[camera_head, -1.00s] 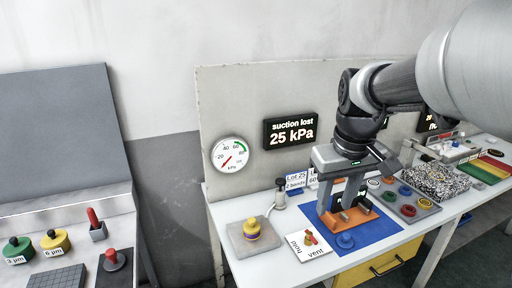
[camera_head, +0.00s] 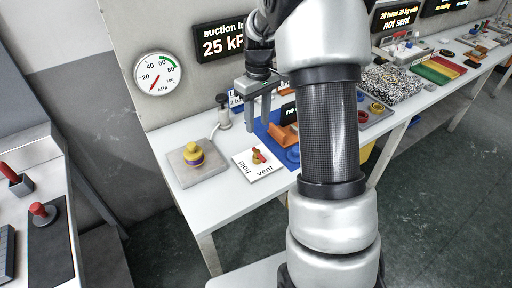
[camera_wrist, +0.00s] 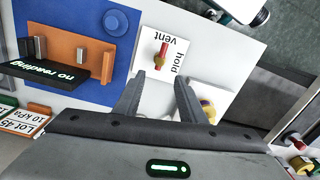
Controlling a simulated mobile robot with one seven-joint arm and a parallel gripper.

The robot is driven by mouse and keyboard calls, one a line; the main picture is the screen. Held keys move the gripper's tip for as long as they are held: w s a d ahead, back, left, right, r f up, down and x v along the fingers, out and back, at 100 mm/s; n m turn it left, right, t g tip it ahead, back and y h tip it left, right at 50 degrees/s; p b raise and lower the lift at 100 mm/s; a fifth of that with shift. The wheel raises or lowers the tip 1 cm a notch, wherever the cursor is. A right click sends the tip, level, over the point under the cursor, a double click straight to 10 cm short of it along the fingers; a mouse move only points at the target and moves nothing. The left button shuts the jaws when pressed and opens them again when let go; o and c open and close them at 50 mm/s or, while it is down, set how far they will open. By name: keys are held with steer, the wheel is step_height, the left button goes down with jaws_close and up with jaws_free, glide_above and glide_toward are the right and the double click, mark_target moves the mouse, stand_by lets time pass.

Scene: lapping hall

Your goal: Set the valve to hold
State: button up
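The valve (camera_head: 258,157) is a small red handle on a yellowish hub, on a white plate (camera_head: 270,173) lettered "hold" and "vent". In the wrist view the red handle (camera_wrist: 162,56) lies lengthwise up the picture, near the lettering; I cannot tell which word it is set to. My gripper (camera_head: 259,124) is above the bench, a little behind the plate in the head view. In the wrist view its two fingers (camera_wrist: 159,78) are apart with nothing between them, and the valve is just beyond their tips.
A round gauge (camera_head: 158,74) and a display reading "suction lost" (camera_head: 222,41) are on the back panel. A yellow-and-purple knob (camera_head: 193,154) stands on a grey pad left of the plate. An orange fixture (camera_head: 284,136) sits on a blue mat right of it.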

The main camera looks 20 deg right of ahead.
mark_target(257, 151)
step_height(257, 151, down, 12)
steer(key=shift+r+b, duration=0.2)
steer(key=shift+b, duration=0.3)
steer(key=shift+c, duration=0.3)
jaws_close()
